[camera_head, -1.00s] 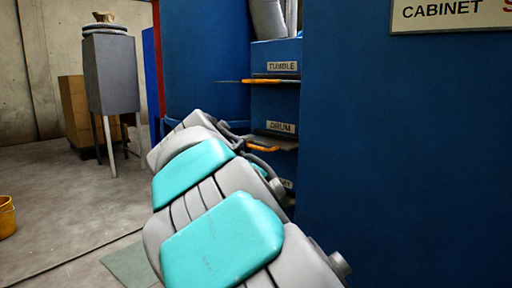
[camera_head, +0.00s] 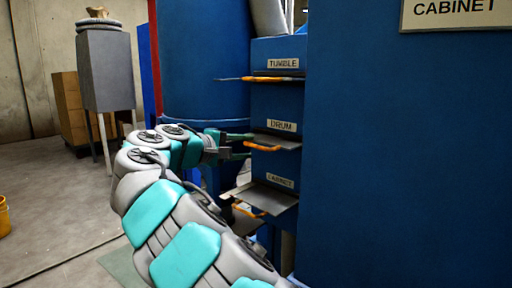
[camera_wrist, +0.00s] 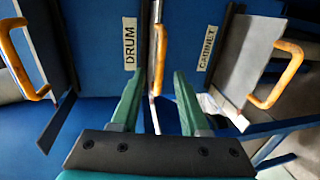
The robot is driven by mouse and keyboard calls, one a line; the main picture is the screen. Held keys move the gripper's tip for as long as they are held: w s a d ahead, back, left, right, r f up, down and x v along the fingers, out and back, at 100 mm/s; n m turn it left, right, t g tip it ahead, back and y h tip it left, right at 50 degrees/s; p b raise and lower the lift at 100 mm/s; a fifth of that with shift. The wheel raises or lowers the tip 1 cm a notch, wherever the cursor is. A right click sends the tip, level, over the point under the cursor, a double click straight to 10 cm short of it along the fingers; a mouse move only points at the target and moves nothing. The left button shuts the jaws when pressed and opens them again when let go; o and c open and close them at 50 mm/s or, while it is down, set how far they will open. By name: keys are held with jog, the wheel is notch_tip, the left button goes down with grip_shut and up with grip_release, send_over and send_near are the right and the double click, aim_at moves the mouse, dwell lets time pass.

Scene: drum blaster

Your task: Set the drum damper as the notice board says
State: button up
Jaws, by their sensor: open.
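The drum damper is a dark slide plate with an orange handle (camera_head: 264,148) below the DRUM label (camera_head: 282,126). My gripper (camera_head: 248,146) is open just left of that handle in the head view. In the wrist view the drum handle (camera_wrist: 159,45) lies in line with the gap between my two green fingers (camera_wrist: 158,74). I cannot tell whether they touch it. The notice board (camera_head: 455,14) is cut off at the top right. Only the word CABINET can be read, so its drum setting is hidden.
The blue cabinet wall (camera_head: 405,160) fills the right. Open floor (camera_head: 50,190) lies left.

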aim_at(254, 147)
jog(key=x, duration=0.4)
jog(key=shift+w+d, duration=0.25)
jog(key=shift+w, duration=0.05)
grip_shut()
jog(key=shift+f, duration=0.1)
dwell(1.0)
